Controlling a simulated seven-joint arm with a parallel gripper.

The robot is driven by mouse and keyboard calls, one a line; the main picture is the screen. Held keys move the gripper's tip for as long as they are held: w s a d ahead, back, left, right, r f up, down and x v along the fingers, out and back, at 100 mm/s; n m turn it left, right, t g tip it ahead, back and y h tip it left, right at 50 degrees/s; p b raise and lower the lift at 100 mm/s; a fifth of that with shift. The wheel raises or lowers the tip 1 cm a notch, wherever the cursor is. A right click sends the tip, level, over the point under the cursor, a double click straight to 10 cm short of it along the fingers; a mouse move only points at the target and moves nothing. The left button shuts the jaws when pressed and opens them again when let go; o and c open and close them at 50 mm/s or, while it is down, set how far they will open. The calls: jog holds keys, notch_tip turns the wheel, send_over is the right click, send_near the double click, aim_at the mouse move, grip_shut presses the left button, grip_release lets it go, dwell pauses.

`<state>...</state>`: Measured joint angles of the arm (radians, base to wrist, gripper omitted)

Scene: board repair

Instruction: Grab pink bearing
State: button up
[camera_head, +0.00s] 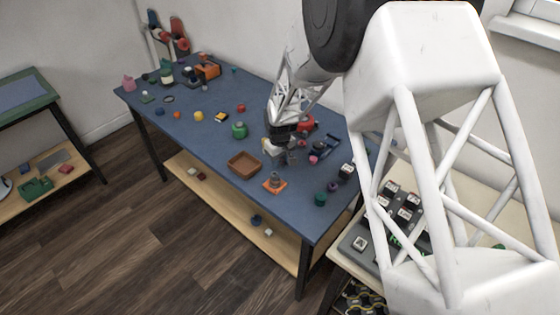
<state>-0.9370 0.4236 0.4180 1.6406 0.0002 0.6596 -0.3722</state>
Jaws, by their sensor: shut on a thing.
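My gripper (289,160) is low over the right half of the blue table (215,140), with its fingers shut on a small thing. What the fingers hold is too small and too hidden to make out. A small pink round piece (313,160) shows just to the right of my gripper, apart from the fingers as far as I can see. I cannot tell whether it is the bearing. A larger pink object (129,84) stands at the table's far left corner.
A brown tray (243,165) and an orange square base (275,184) lie in front of my gripper. A green jar (239,130) is to its left, a blue frame (327,146) and a red part (306,123) to its right. The table's middle left has free room.

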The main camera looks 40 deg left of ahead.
notch_tip(320, 180, up, 10)
dwell(0.6)
